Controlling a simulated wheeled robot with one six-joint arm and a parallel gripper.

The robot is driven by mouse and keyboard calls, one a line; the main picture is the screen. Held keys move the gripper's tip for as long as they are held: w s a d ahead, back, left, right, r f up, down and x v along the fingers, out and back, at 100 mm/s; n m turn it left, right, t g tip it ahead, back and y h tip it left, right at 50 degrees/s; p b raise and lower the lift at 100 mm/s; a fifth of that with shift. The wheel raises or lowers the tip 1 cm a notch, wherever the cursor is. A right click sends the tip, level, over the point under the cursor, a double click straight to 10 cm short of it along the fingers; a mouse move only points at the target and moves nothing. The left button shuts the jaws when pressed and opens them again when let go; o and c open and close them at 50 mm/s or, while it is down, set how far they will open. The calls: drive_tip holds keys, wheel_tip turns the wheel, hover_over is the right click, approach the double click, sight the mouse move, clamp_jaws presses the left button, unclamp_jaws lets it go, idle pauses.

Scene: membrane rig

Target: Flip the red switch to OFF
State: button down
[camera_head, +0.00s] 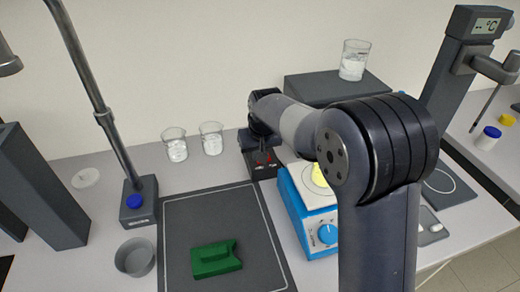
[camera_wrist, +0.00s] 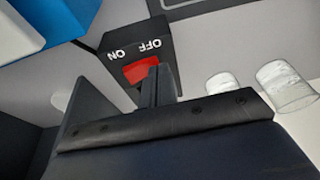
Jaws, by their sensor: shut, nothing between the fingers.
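The red switch (camera_wrist: 141,69) is set in the top of a dark switch box (camera_wrist: 122,42) with white ON and OFF lettering, seen in the wrist view. My gripper (camera_wrist: 158,72) is shut and empty, with its fingertips at the edge of the red switch, near the OFF side. I cannot tell whether they touch it. In the head view the switch box (camera_head: 264,166) stands at the back of the bench, left of the blue device. My arm and gripper hide part of it, and little of the red shows there. Which way the rocker is tilted is unclear.
A blue hotplate device (camera_head: 318,243) stands right beside the switch box. Two glass beakers (camera_head: 211,138) stand to its left. A dark mat (camera_head: 185,225) with a green block (camera_head: 215,259) lies in front. A dark raised platform (camera_head: 310,86) carrying a beaker (camera_head: 354,60) is behind.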

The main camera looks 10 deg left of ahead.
drive_tip(key=shift+w+d, duration=0.1)
drive_tip(key=shift+d, duration=0.1)
drive_tip(key=shift+w+d+r, duration=0.2)
drive_tip(key=shift+w+d, duration=0.1)
drive_tip(key=shift+d, duration=0.35)
drive_tip(key=v, duration=1.1)
drive_tip(key=shift+f, duration=0.15)
drive_tip(key=x, duration=0.5)
drive_tip(key=shift+w+f, duration=0.2)
drive_tip(key=shift+f, duration=0.15)
drive_tip(key=shift+w+d+y+b, duration=0.1)
drive_tip(key=shift+w+y+b, duration=0.3)
drive_tip(key=shift+w+y, duration=0.25)
drive_tip(key=v, duration=0.9)
drive_tip(key=shift+w, duration=0.2)
